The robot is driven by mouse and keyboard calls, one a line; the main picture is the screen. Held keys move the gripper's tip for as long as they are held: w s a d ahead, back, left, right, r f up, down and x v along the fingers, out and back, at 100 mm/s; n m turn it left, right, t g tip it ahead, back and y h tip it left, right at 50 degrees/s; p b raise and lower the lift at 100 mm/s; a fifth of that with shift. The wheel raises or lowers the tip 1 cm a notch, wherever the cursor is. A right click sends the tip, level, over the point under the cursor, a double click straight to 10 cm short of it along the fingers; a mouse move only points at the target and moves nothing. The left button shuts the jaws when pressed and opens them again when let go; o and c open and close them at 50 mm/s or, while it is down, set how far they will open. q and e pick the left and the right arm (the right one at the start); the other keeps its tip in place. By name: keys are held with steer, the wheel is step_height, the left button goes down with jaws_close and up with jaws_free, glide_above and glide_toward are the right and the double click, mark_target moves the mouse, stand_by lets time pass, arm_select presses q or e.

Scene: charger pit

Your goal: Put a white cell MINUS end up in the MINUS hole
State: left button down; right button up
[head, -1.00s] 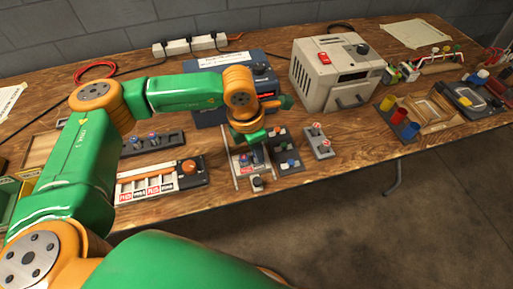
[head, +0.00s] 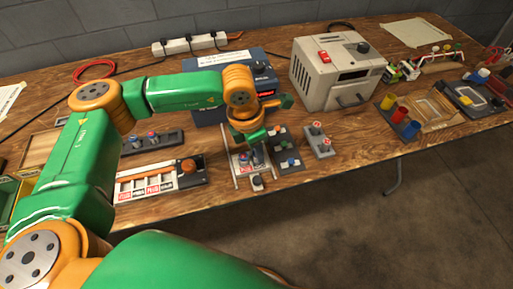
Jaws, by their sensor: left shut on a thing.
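My left gripper (head: 257,142) reaches down over a small pale tray (head: 238,170) with red and white labels, near the middle of the table. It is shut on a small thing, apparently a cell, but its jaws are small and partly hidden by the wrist. Small cells with coloured ends (head: 244,157) show at the tray, just below the jaws. I cannot tell the held cell's colour or which end is up. A label board (head: 147,186) with red and white PLUS and MINUS style labels lies to the left. My right gripper is not in view.
A dark rack (head: 289,160) with cells stands right of the tray, beside a grey block (head: 319,142) with red-topped pieces. A blue box (head: 213,60) and a beige machine (head: 335,72) stand behind. Another dark rack (head: 168,139) is at left. The front right table edge is clear.

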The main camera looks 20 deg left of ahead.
arm_select(q)
steer(key=shift+f, duration=0.1)
steer(key=c, duration=0.6)
jaws_free()
steer(key=shift+r+p, duration=2.1)
steer(key=shift+r, duration=1.45)
